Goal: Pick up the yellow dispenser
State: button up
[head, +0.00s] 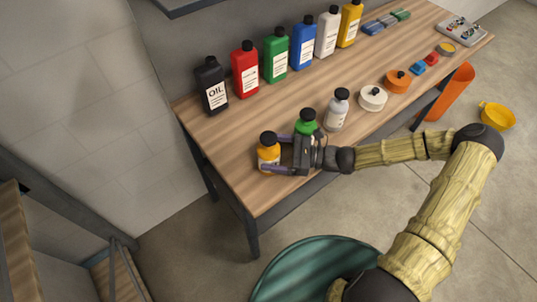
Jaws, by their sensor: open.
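The yellow dispenser (268,155) is a small yellow bottle with a black top and a pale label. It stands upright near the front left part of the wooden table (225,175). My gripper (274,154) is open, with one finger on the far side of the dispenser and one on the near side. I cannot tell whether either finger touches it. The gripper body partly covers a green bottle (306,122) with a black cap just to the right.
A grey bottle (337,109), a white round container (373,98) and an orange one (398,81) stand farther right. Behind is a row of tall bottles, including black OIL (212,86) and red (245,70). The table's left end is clear.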

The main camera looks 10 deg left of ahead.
aim_at(262, 136)
jog(key=a, duration=0.3)
jog(key=shift+s+a+r+p, duration=0.1)
jog(key=shift+s+a+p, duration=0.1)
jog(key=shift+p, duration=0.2)
jog(key=shift+d, duration=0.1)
jog(key=c, duration=1.4)
jog(key=shift+o, duration=0.2)
notch_tip(262, 136, up, 10)
jog(key=shift+r+b, duration=0.1)
jog(key=shift+b, duration=0.6)
